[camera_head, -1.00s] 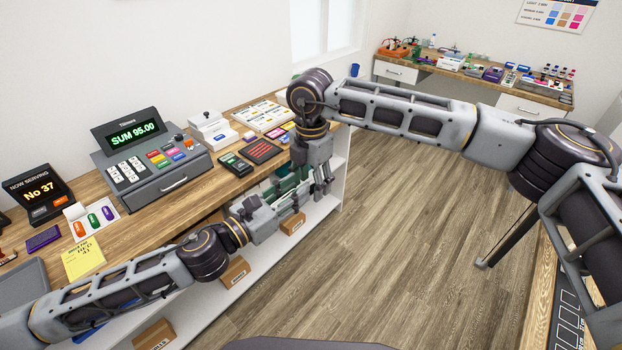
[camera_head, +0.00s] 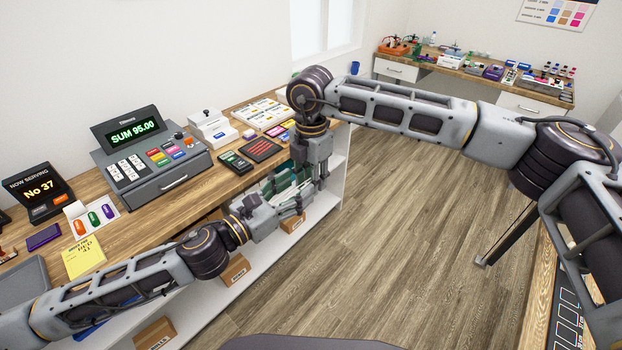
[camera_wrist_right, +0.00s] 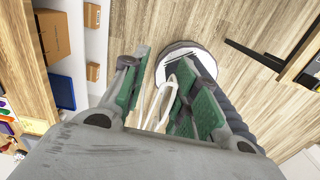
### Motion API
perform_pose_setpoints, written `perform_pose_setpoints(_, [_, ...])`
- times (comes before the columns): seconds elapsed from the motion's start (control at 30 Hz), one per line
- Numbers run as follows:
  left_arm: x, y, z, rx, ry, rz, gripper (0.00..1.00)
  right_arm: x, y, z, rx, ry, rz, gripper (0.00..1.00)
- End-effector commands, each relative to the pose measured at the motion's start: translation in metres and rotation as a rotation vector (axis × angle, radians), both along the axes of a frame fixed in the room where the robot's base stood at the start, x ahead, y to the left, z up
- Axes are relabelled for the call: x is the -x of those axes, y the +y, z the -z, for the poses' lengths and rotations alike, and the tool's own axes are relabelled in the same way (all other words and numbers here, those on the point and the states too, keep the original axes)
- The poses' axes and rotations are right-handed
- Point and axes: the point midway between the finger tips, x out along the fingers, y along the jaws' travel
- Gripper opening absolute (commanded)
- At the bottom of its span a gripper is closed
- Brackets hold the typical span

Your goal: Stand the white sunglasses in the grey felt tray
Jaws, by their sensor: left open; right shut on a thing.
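The white sunglasses (camera_wrist_right: 170,86) show in the right wrist view as thin pale loops between the green finger pads of my right gripper (camera_wrist_right: 172,100), which is shut on them. In the head view my right gripper (camera_head: 318,178) points down in front of the counter's edge; I cannot make out the sunglasses there. My left gripper (camera_head: 290,196) is open, just left of and below the right one, close to it. A grey tray (camera_head: 24,282) lies on the counter at the left edge, cut off by the frame and partly hidden by my left arm.
The wooden counter holds a cash register (camera_head: 150,158), a number display (camera_head: 38,193), a yellow note (camera_head: 84,257) and a dark pad (camera_head: 260,149). Cardboard boxes (camera_head: 234,270) stand on the white shelf below. A second desk (camera_head: 470,78) is behind.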

Motion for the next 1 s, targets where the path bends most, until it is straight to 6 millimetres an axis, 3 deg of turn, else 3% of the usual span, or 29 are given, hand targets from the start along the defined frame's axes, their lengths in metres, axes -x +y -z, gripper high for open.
perform_pose_setpoints(0.37, [0.0,0.0,-0.012,0.001,-0.002,0.001,0.55,0.0,0.0,0.0,0.0,0.0,0.0,0.07])
perform_pose_setpoints(1.0, [0.0,0.0,-0.053,-0.002,-0.003,0.0,0.55,0.0,0.0,0.0,0.0,0.0,0.0,0.07])
